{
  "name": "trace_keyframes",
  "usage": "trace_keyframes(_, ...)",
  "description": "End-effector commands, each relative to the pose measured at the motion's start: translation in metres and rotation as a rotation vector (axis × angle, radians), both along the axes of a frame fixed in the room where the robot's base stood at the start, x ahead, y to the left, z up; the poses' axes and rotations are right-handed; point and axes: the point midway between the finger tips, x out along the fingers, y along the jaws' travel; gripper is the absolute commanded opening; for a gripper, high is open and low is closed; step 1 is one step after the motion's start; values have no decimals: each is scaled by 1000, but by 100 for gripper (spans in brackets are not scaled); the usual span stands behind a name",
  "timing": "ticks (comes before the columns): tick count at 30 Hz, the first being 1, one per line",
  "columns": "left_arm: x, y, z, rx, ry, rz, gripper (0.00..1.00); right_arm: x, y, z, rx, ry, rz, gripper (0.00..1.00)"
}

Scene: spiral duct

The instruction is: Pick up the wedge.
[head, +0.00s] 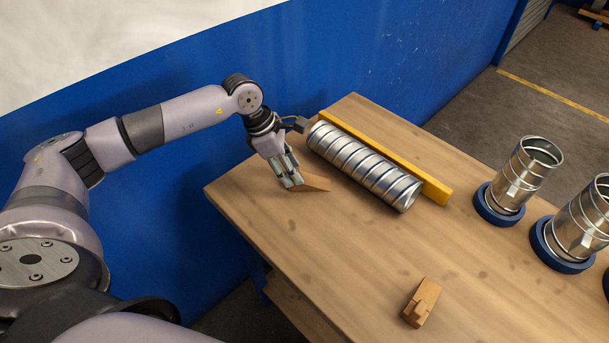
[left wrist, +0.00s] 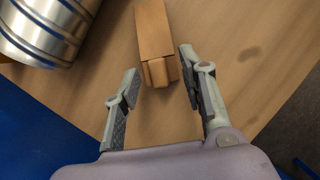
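A light wooden wedge (head: 315,184) lies on the table beside the duct, at the fingertips of my left gripper (head: 291,182). The left wrist view shows this wedge (left wrist: 153,32) lengthwise, its stepped near end between the two open fingers of the left gripper (left wrist: 159,68). There is a gap between the wedge and the left finger, and a narrow one at the right finger. A second wooden wedge (head: 422,302) lies near the table's front edge, well apart from the gripper. My right gripper is not in view.
A ribbed metal spiral duct (head: 365,165) lies on the table (head: 480,270), against a yellow bar (head: 395,158). Metal duct pieces (head: 520,175) stand on blue rings (head: 498,205) at the right. A blue wall (head: 350,60) rises behind. The table's middle is clear.

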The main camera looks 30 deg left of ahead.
Motion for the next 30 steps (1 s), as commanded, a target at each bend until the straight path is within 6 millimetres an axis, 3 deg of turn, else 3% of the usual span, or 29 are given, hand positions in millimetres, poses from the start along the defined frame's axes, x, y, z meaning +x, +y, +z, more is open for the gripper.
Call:
trace_keyframes(1, 1, -3, -4, -1, 4, 1, 38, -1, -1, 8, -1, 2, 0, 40)
trace_keyframes(6, 4, -8, -21, 1, 1, 1, 38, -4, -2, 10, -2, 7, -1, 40)
trace_keyframes(13, 5, -8, -23, 1, 0, 0, 38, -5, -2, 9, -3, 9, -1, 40)
trace_keyframes(30, 5, -8, -22, -1, -1, 0, 1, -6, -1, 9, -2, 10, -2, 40)
